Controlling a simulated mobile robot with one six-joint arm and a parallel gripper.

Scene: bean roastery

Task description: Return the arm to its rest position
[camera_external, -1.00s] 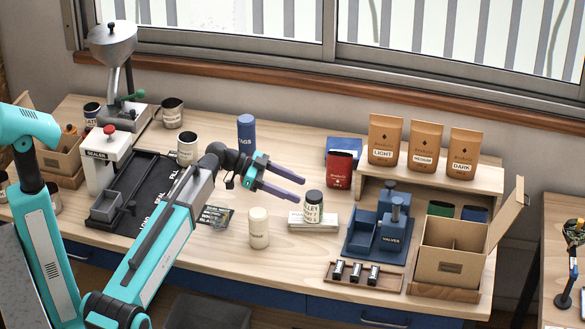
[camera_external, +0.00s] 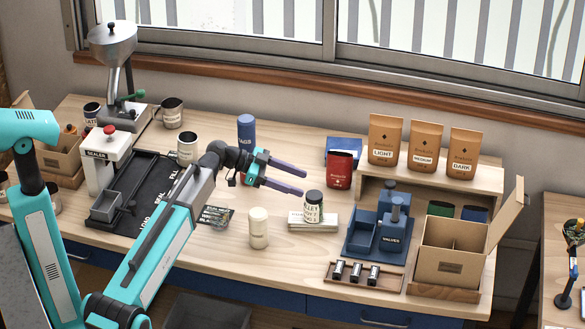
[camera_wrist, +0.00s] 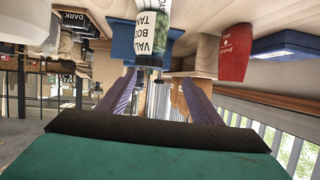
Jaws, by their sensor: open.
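My gripper (camera_external: 302,183) is open and empty, held above the workbench (camera_external: 285,262) with its two purple fingers pointing right. The arm is stretched out over the bench. A small labelled jar with a dark lid (camera_external: 314,207) stands on a pale block, just beyond and below the fingertips, apart from them. In the wrist view the gripper's fingers (camera_wrist: 158,78) are spread with a gap between them. The labelled jar (camera_wrist: 154,30) shows upside down past the tips.
A cream canister (camera_external: 259,229) stands below the gripper, and a blue canister (camera_external: 246,133) behind it. A sealer (camera_external: 101,165) and a grinder (camera_external: 113,45) are at left.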

